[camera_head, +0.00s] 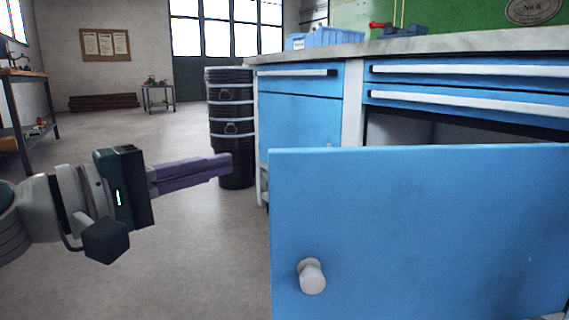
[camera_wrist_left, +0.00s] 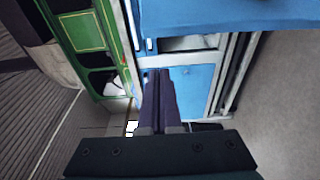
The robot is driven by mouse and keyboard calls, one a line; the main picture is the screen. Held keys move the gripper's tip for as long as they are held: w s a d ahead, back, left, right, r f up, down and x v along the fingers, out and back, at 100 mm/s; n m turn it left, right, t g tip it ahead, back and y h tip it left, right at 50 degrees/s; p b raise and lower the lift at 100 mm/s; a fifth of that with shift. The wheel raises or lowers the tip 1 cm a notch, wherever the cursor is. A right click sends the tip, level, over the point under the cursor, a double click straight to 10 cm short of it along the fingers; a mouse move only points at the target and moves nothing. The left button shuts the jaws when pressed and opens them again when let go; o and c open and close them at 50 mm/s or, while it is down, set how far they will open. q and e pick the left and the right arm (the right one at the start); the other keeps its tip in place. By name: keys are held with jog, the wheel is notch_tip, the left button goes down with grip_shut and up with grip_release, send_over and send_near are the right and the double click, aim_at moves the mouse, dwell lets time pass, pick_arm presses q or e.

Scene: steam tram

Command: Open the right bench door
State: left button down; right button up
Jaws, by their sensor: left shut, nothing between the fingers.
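The right bench door (camera_head: 420,230) is a blue panel with a round pale knob (camera_head: 312,276) at its lower left. It stands swung out from the bench, and the dark opening (camera_head: 470,133) of the compartment shows above its top edge. My left gripper (camera_head: 230,162), with purple fingers, is shut and empty. It appears left of the door's free edge, apart from the knob. In the left wrist view the shut fingers (camera_wrist_left: 160,75) point toward a blue bench front (camera_wrist_left: 195,88). My right gripper is not in view.
The blue workbench has drawers (camera_head: 470,100) above the opening and a closed left door (camera_head: 300,125). Black drums (camera_head: 231,125) stand left of it. A blue crate (camera_head: 330,37) sits on the worktop. The floor at left is largely clear.

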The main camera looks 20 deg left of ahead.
pick_arm(q)
jog(key=b+x, duration=0.1)
jog(key=x, duration=0.6)
jog(key=s+p, duration=0.1)
jog(key=s+d, duration=0.1)
jog(key=s, duration=0.1)
jog(key=shift+s+d+p, duration=0.15)
jog(key=shift+s+p, duration=0.15)
jog(key=shift+p, duration=0.1)
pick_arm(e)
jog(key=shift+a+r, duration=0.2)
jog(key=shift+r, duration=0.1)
pick_arm(q)
jog(key=shift+r, duration=0.1)
